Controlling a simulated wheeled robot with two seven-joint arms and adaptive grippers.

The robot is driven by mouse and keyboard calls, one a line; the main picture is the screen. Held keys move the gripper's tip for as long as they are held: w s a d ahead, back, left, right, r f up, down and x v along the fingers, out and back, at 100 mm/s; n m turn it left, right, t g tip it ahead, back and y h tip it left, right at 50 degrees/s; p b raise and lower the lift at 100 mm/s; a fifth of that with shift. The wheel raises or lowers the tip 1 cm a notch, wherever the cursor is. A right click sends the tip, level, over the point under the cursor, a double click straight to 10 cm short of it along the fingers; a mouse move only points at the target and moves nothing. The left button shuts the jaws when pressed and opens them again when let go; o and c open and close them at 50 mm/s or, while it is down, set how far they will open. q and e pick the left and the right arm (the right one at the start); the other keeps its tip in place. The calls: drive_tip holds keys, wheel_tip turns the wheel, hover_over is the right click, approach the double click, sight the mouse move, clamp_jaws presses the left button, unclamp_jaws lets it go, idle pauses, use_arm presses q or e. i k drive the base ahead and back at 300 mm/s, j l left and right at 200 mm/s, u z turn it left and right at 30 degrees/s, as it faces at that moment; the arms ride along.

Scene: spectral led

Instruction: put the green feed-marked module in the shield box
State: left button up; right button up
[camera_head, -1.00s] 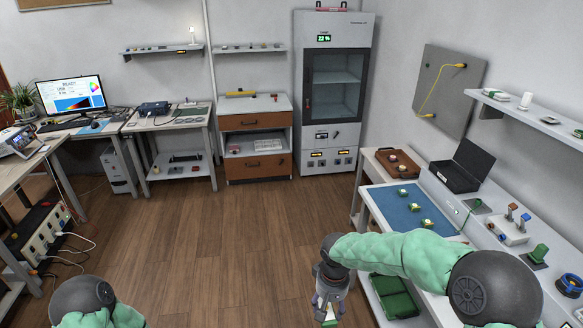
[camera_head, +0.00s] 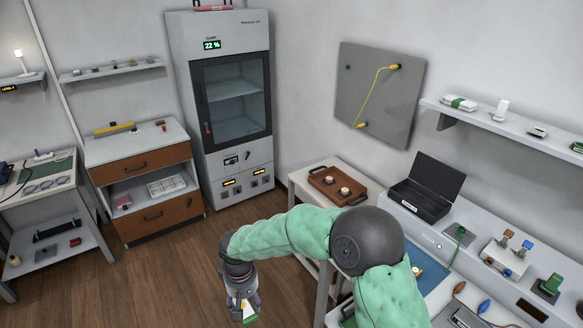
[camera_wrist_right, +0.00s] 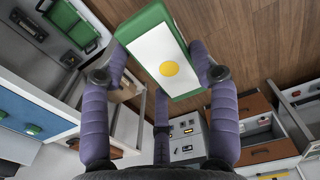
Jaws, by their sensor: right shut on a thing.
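My right gripper (camera_head: 243,302) is shut on a green module (camera_head: 251,319) and holds it over the wooden floor, left of the bench. In the right wrist view the module (camera_wrist_right: 158,52) has a green body, a white face and a yellow round mark, with the fingers along its sides. An open black box (camera_head: 421,203), which looks like the shield box, stands on the right bench with its lid raised. The gripper is well to the left of and nearer than the box. My left gripper is out of view.
A brown wooden tray (camera_head: 324,190) with small round items sits left of the black box. A blue mat (camera_head: 437,278) is partly hidden by my right arm. A connector stand (camera_head: 505,262) stands on the right. A tall cabinet (camera_head: 183,60) stands behind. The floor at left is clear.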

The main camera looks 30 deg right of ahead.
sight(418, 203)
drive_tip(key=i+z, duration=0.1)
drive_tip(key=i, duration=0.45)
drive_tip(key=i+j+z, duration=0.15)
drive_tip(key=i, duration=0.35)
drive_tip(key=i+z, duration=0.1)
drive_tip(key=i, duration=0.45)
drive_tip(key=i+z, duration=0.2)
drive_tip(key=z, duration=0.25)
drive_tip(key=i+z, duration=0.25)
drive_tip(key=z, duration=0.2)
drive_tip(key=i+j+z, duration=0.1)
drive_tip(key=i+z, duration=0.15)
drive_tip(key=z, duration=0.2)
drive_tip(key=i+j+z, duration=0.15)
drive_tip(key=z, duration=0.3)
